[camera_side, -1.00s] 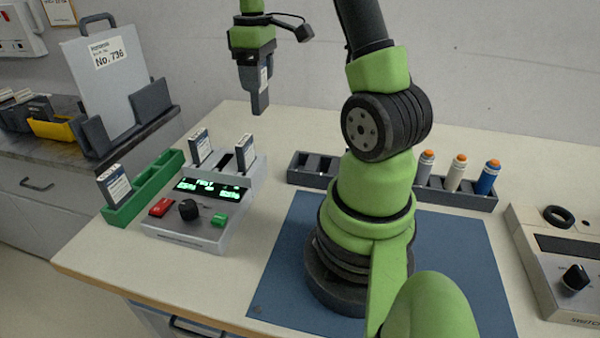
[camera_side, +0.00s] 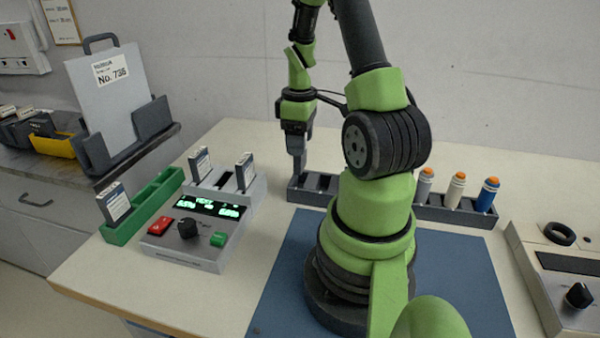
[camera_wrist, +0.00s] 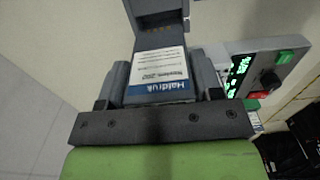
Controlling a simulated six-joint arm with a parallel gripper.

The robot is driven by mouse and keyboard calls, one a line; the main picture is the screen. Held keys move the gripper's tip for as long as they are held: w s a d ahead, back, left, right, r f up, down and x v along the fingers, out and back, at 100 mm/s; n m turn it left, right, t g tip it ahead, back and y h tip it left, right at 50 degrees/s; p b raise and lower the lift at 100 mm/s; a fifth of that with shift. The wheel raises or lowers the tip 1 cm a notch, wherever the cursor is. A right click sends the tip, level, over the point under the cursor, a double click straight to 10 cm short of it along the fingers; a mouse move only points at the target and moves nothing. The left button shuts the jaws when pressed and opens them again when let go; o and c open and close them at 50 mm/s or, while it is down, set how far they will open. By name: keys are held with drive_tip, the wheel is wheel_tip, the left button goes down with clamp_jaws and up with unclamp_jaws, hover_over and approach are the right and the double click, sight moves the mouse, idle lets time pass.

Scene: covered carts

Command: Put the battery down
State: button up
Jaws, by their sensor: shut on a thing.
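My gripper (camera_side: 297,172) is shut on a battery (camera_wrist: 160,68), which shows a white label with a blue band in the wrist view. In the side view the gripper points down at the left end of the dark grey rack (camera_side: 325,203), with its tips at or just above the rack's slots. I cannot tell whether the battery touches the rack or is inside a slot. In the side view the held battery is hard to make out between the dark fingers.
The charger (camera_side: 180,252) with a lit display stands left, holding two batteries (camera_side: 200,163) (camera_side: 244,172). A green rack (camera_side: 160,195) beside it holds another battery (camera_side: 114,203). A blue mat (camera_side: 285,285) lies in front.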

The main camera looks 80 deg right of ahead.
sight(300, 164)
drive_tip(key=shift+f, duration=3.1)
drive_tip(key=shift+f, duration=0.1)
drive_tip(key=o, duration=1)
